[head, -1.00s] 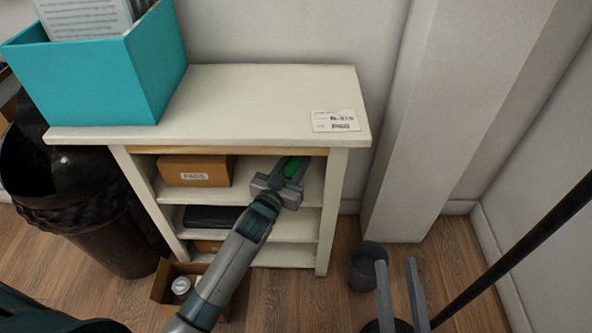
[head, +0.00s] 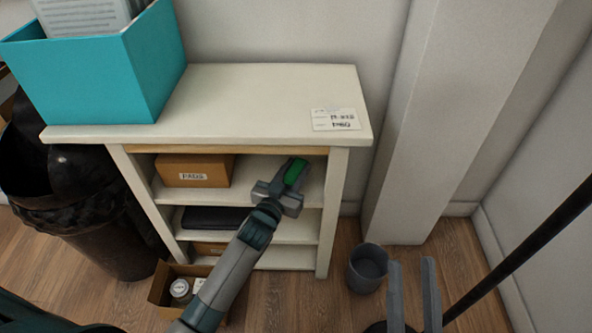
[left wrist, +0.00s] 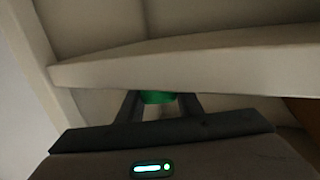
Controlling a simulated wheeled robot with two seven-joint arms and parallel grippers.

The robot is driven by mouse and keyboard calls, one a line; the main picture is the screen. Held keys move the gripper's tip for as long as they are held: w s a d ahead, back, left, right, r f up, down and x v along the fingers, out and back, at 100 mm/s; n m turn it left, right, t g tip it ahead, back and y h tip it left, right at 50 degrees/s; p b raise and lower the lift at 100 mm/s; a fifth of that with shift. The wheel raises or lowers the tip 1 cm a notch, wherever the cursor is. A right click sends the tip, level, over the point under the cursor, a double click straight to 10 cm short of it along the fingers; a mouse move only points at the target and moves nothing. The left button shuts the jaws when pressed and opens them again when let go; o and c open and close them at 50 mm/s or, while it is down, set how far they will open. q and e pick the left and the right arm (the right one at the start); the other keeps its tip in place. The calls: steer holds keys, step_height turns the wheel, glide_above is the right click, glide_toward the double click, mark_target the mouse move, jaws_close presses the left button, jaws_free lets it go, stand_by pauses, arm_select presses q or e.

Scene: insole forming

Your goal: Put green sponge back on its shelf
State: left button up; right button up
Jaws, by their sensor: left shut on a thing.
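The green sponge (head: 295,171) is held at the opening of the shelf unit's top compartment, to the right of the brown box. My left gripper (head: 289,182) is shut on it, and the fingers cover part of it. In the left wrist view the sponge (left wrist: 158,97) shows as a small green patch between the fingers, below a pale shelf board (left wrist: 190,60). I cannot tell whether the sponge touches the shelf (head: 246,190). My right gripper (head: 413,285) is at the lower right, its two fingers apart with nothing between them.
A brown box (head: 194,171) stands at the left of the top compartment. A dark flat item (head: 215,218) lies on the shelf below. A teal bin (head: 97,75) sits on the unit's top (head: 262,95). A grey cup (head: 367,268) and an open carton (head: 160,290) are on the floor.

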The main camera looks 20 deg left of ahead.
arm_select(q)
steer(key=shift+f, duration=0.15)
steer(key=o, duration=1.1)
arm_select(e)
steer(key=shift+r, duration=0.1)
arm_select(q)
steer(key=shift+r, duration=0.25)
steer(key=shift+s, duration=0.55)
steer(key=s, duration=0.3)
steer(key=s+a+p, duration=0.1)
steer(key=s, duration=0.3)
steer(key=s+p, duration=0.1)
steer(key=s, duration=0.3)
steer(key=shift+a+r, duration=0.2)
steer(key=shift+r, duration=0.05)
arm_select(e)
step_height(320, 180, down, 6)
steer(key=w+g+h, duration=0.1)
steer(key=w+g, duration=0.1)
steer(key=g, duration=0.2)
steer(key=shift+w+a+f, duration=0.2)
steer(key=shift+w+a, duration=0.15)
steer(key=shift+w, duration=0.05)
arm_select(q)
steer(key=shift+w, duration=0.1)
